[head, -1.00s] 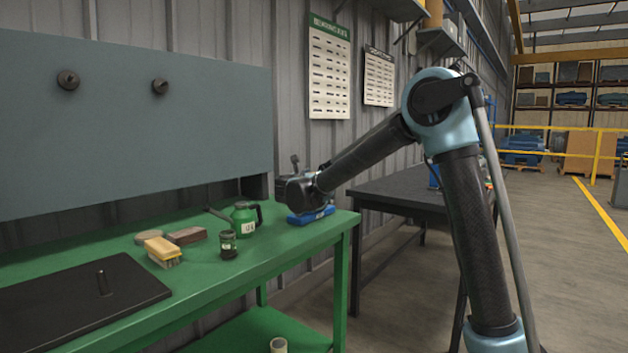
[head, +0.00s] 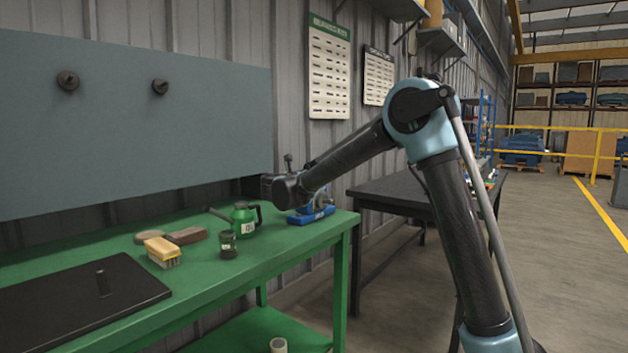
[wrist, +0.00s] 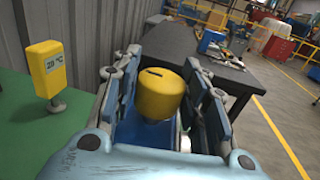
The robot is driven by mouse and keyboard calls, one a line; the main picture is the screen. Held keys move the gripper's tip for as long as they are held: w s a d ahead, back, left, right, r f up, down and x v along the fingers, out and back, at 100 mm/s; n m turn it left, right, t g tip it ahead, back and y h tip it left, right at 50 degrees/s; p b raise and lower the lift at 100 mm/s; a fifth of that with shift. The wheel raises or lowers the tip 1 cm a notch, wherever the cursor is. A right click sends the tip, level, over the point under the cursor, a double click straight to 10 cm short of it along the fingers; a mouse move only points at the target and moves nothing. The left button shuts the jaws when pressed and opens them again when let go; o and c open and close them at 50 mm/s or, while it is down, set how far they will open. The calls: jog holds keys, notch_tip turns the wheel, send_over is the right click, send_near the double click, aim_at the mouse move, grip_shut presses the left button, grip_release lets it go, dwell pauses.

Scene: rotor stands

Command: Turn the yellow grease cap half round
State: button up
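The yellow grease cap (wrist: 160,96), a rounded cylinder with a dark slot on top, shows in the wrist view above a blue base (wrist: 150,133). My gripper (wrist: 163,78) is open, with one finger on each side of the cap. A small gap shows at the left finger; contact on the right is hard to tell. In the head view my gripper (head: 276,188) is at the back right of the green bench, near a blue stand (head: 312,214). The cap cannot be made out there.
A yellow gauge marked 20 °C (wrist: 48,68) stands left of my gripper in the wrist view. A green oil can (head: 243,215), a dark green jar (head: 228,245), a brush (head: 162,250) and a black plate (head: 80,300) are on the green bench (head: 210,290). A dark table (head: 400,188) stands behind.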

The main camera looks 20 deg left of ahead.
jog(key=shift+o, duration=0.8)
jog(key=shift+s, duration=0.1)
jog(key=v, duration=1.1)
jog(key=shift+s, duration=0.4)
jog(key=shift+a+f, duration=0.1)
